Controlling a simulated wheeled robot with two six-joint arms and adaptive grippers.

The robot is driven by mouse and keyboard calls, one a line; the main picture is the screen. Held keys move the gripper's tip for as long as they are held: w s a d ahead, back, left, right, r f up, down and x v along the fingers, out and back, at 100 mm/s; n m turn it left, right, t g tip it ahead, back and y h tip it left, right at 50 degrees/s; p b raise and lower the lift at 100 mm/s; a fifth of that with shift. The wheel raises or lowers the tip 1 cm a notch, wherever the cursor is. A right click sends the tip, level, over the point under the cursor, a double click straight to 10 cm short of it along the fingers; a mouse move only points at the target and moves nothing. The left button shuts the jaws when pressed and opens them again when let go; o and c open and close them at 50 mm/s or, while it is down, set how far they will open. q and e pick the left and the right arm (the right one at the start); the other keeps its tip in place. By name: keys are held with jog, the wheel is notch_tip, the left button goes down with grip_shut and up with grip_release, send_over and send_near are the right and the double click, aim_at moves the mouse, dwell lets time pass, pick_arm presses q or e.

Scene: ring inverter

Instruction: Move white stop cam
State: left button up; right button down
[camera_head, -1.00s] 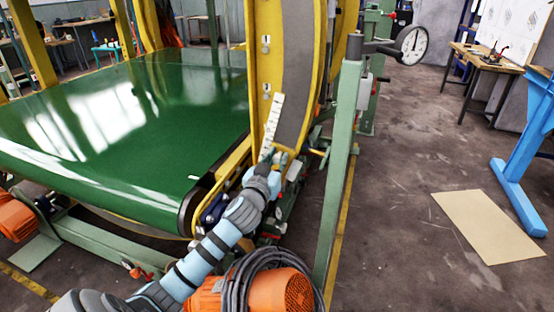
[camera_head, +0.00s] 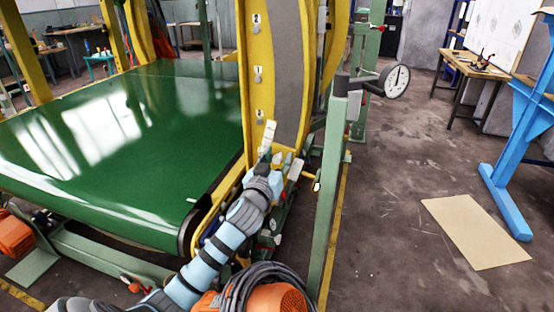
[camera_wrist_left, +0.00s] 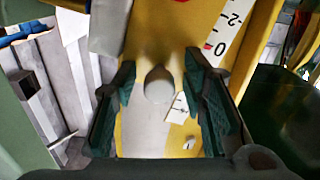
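My left gripper (camera_head: 270,160) is at the lower part of the yellow ring (camera_head: 257,75), beside the green conveyor belt. In the left wrist view its two dark fingers (camera_wrist_left: 158,72) are apart. A pale, round-ended peg (camera_wrist_left: 159,86) shows between them, with gaps on both sides, so it is not gripped. It may be the white stop cam, but I cannot tell for sure. A whitish block (camera_wrist_left: 108,28) shows above the left finger. A white numbered scale (camera_wrist_left: 229,28) is at the upper right, and its strip also shows in the head view (camera_head: 268,135). My right gripper is not in view.
The green conveyor belt (camera_head: 120,140) is to the left. An orange motor with coiled cable (camera_head: 275,298) is below the arm. The floor at right is open around a tan sheet (camera_head: 475,232).

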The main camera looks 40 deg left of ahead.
pick_arm(q)
jog(key=v, duration=1.2)
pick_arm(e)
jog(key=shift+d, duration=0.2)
